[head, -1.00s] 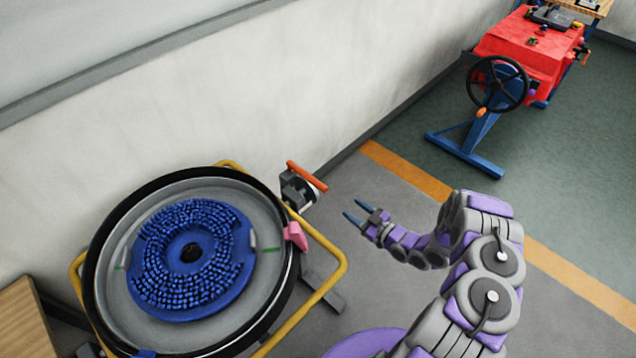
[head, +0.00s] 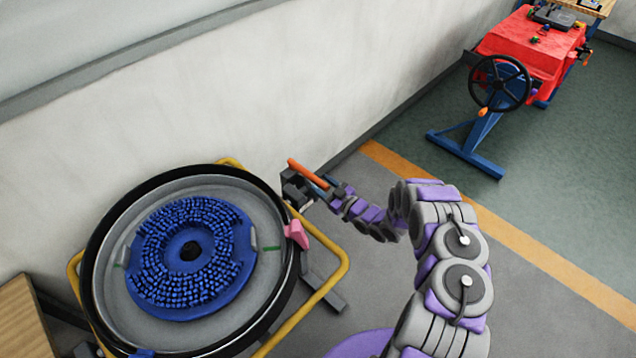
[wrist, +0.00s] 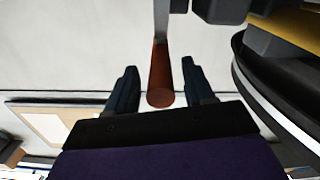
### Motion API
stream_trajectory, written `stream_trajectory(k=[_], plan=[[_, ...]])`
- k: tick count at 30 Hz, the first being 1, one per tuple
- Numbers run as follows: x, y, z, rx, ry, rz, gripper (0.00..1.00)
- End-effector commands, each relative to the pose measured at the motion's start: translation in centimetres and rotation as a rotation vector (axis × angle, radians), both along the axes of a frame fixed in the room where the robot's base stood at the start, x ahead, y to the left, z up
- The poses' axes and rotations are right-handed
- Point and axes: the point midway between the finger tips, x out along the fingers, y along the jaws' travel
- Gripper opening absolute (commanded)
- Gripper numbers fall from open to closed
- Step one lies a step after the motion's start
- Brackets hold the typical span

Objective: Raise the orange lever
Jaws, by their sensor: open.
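The orange lever (head: 307,174) is a short bar on a dark bracket (head: 296,190) beside the round tank, near the wall. It slants up to the left in the head view. My gripper (head: 325,187) is at the lever, and its fingers are partly hidden there. In the wrist view the lever (wrist: 161,78) lies between the two dark fingers of my gripper (wrist: 160,82), its round end towards my palm. The fingers are open, with a gap on each side of the lever.
The round tank (head: 107,222) with a blue brush disc (head: 205,303) stands left of the lever, with a pink part (head: 297,234) on its rim and a yellow tube frame (head: 330,279). The wall (head: 250,110) is behind. A red machine with a black handwheel (head: 500,83) stands far right.

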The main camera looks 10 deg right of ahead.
Motion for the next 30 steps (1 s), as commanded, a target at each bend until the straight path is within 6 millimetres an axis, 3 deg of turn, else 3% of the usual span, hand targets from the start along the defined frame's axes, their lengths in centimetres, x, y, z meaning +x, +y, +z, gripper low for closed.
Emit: stream_trajectory(k=[6,17,30], plan=[[1.7,1.3,0.0,0.001,-0.002,0.0,0.53],[2.0,1.5,0.0,0.001,-0.001,0.0,0.53],[2.1,1.5,0.1,0.0,-0.001,0.0,0.11]])
